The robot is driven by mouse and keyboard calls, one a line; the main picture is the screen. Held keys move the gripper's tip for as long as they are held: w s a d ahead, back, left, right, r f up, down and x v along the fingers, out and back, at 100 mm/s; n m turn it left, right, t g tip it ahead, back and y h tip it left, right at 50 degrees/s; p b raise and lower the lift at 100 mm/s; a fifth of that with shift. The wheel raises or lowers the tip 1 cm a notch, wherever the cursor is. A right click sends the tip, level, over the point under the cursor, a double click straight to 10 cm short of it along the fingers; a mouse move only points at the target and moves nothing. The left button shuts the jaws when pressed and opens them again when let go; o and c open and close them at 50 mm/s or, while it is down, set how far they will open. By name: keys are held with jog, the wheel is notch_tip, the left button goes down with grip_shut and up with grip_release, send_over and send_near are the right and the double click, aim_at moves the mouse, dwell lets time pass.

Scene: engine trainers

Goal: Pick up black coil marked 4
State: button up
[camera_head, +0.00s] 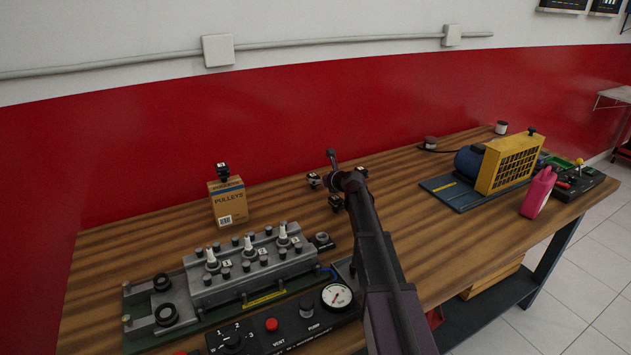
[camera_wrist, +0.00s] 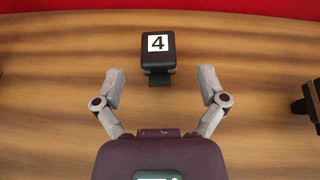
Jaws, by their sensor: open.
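The black coil marked 4 (camera_wrist: 157,55) stands on the wooden table in the wrist view, with a white label bearing a black 4 on top. My gripper (camera_wrist: 160,76) is open, with one grey finger on each side. The coil is centred between the fingers and slightly beyond their tips, and I see no contact. In the head view, my gripper (camera_head: 334,179) is over the middle of the table. A small black coil (camera_head: 314,180) shows just left of it and appears to be the same one. Part of the area is hidden behind my arm.
A pulleys box (camera_head: 229,203) with a black piece on top (camera_head: 222,172) stands to the left. A grey engine block trainer (camera_head: 245,268) and gauge panel (camera_head: 282,326) fill the front left. A dark object (camera_wrist: 311,98) is at the wrist view's right edge.

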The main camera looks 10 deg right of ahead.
aim_at(316, 177)
jog(key=shift+b+x, duration=0.7)
jog(key=shift+x, duration=1.65)
jog(key=shift+s, duration=0.1)
grip_shut()
